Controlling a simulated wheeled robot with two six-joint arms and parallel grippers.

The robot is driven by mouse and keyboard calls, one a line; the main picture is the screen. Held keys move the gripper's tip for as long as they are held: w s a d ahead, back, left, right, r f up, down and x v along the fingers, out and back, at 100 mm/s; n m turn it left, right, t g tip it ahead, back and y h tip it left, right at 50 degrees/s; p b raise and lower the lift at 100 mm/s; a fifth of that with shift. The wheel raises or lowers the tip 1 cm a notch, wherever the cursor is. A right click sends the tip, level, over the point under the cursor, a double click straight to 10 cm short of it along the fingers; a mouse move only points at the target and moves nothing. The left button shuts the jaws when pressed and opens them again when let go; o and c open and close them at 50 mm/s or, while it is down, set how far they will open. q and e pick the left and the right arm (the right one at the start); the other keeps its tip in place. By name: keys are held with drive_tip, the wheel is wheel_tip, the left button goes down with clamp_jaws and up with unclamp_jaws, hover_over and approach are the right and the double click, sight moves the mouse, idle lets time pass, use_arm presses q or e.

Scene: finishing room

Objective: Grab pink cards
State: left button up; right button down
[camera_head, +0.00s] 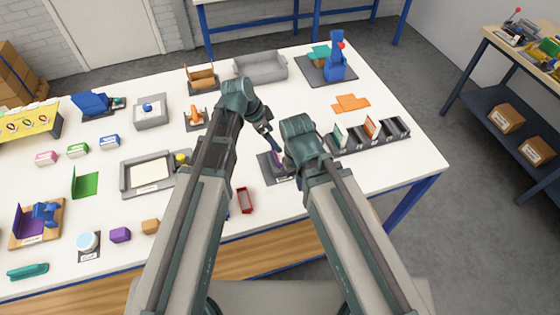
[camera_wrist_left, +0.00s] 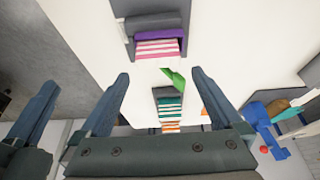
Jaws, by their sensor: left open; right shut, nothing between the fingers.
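The pink cards (camera_wrist_left: 158,48) show as pink-and-white stripes below a purple edge in a dark grey holder (camera_wrist_left: 118,22), at the top of the left wrist view. In the head view this holder (camera_head: 265,167) stands near the table's front middle, partly behind my right arm, and the pink cards are hidden there. My left gripper (camera_wrist_left: 160,78) is open and empty, its two fingers spread below the pink cards in the left wrist view and apart from them.
A dark rack (camera_head: 395,136) with teal and orange cards stands to the right. An orange flat piece (camera_head: 350,103) lies behind it. A blue tower (camera_head: 336,66) stands at the back right. A red tray (camera_head: 245,200) lies near the front edge. White tabletop is bare at the right.

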use_arm(q)
drive_tip(key=shift+b+x, duration=0.4)
drive_tip(key=shift+x, duration=0.55)
drive_tip(key=b+x, duration=0.5)
drive_tip(key=shift+s+f, duration=0.15)
drive_tip(key=shift+f, duration=0.1)
use_arm(e)
wheel_tip(320, 180, down, 7)
drive_tip(key=shift+r, duration=0.1)
use_arm(q)
drive_tip(key=shift+r, duration=0.1)
use_arm(e)
drive_tip(key=shift+r, duration=0.1)
use_arm(q)
drive_tip(key=shift+c, duration=0.2)
drive_tip(key=c, duration=1.1)
drive_tip(key=shift+r, duration=0.1)
